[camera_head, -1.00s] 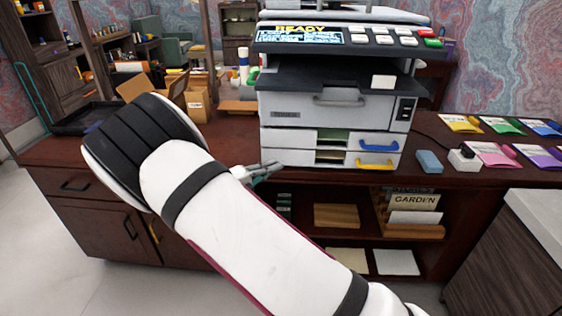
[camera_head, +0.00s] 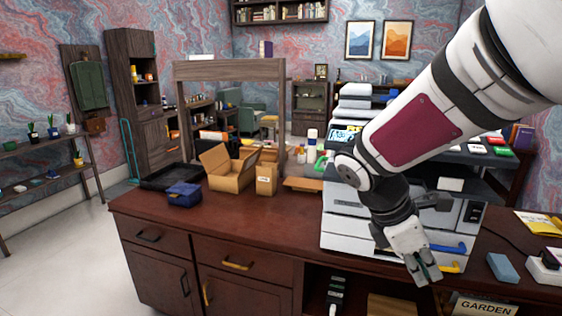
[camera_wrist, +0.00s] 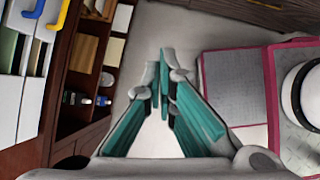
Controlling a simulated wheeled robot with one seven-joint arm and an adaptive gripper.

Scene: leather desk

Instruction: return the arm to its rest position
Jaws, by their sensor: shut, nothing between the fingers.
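My white arm crosses the right half of the head view. My gripper (camera_head: 427,275) hangs from it, pointing down in front of the white printer (camera_head: 345,225) and its drawers. In the wrist view my gripper (camera_wrist: 163,85) shows its teal-lined fingers drawn together at the tips. It is shut and empty. The floor shows beyond the fingertips. The arm hides much of the printer's front and controls.
The dark desk (camera_head: 170,212) carries an open cardboard box (camera_head: 228,172), a blue box (camera_head: 184,195), a black tray (camera_head: 165,177) and a blue block (camera_head: 503,268). Open shelves (camera_wrist: 82,85) lie below the printer.

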